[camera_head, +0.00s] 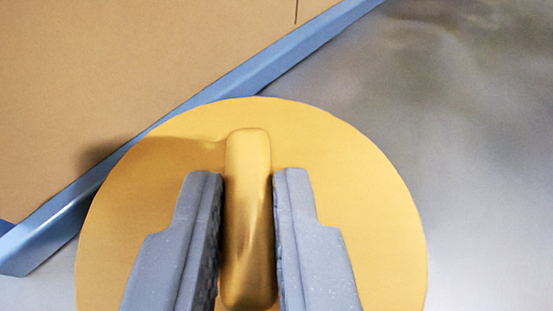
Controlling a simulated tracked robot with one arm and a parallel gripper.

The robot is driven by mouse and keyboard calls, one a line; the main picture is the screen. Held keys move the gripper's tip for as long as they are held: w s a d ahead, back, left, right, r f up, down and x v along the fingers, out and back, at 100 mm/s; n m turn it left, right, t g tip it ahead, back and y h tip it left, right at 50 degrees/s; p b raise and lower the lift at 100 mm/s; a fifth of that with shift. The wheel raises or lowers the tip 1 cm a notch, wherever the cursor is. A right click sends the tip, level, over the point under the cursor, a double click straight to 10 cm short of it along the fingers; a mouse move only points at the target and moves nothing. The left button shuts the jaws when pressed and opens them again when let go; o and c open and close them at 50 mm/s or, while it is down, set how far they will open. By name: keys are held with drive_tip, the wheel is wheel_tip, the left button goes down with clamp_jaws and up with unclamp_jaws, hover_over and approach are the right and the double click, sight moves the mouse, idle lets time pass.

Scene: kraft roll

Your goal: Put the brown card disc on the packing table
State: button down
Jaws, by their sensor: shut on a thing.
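The brown card disc (365,205) looks yellow-gold and round, with a raised rounded grip bar across its middle. It fills the lower centre of the view. My gripper (248,178) is shut on the bar, with one grey finger on each side. The fingers hide parts of the disc, and its lower edge is cut off by the frame. What looks like the packing table (130,60) has a tan top and a blue edge at the upper left. The disc overlaps that edge in the picture, and a shadow falls on the tan top beside it.
The blue edge (255,72) runs diagonally from lower left to upper right. Grey floor (460,130) lies to the right and looks clear. A thin dark line (296,12) marks the tan top near the upper middle. No other objects show on the visible top.

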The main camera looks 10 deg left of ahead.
sight(263, 257)
drive_tip(key=shift+w+d+f, duration=0.1)
drive_tip(key=shift+w, duration=0.25)
wheel_tip(263, 257, down, 4)
drive_tip(key=shift+r+b, duration=0.25)
drive_tip(key=shift+b, duration=0.75)
drive_tip(key=shift+r, duration=0.1)
drive_tip(key=c, duration=1.4)
unclamp_jaws()
drive_tip(key=shift+s+r+p, duration=0.3)
drive_tip(key=shift+s+r, duration=0.05)
drive_tip(key=shift+s, duration=0.15)
drive_tip(key=p+v, duration=0.2)
drive_tip(key=v, duration=0.9)
drive_tip(key=shift+f, duration=0.1)
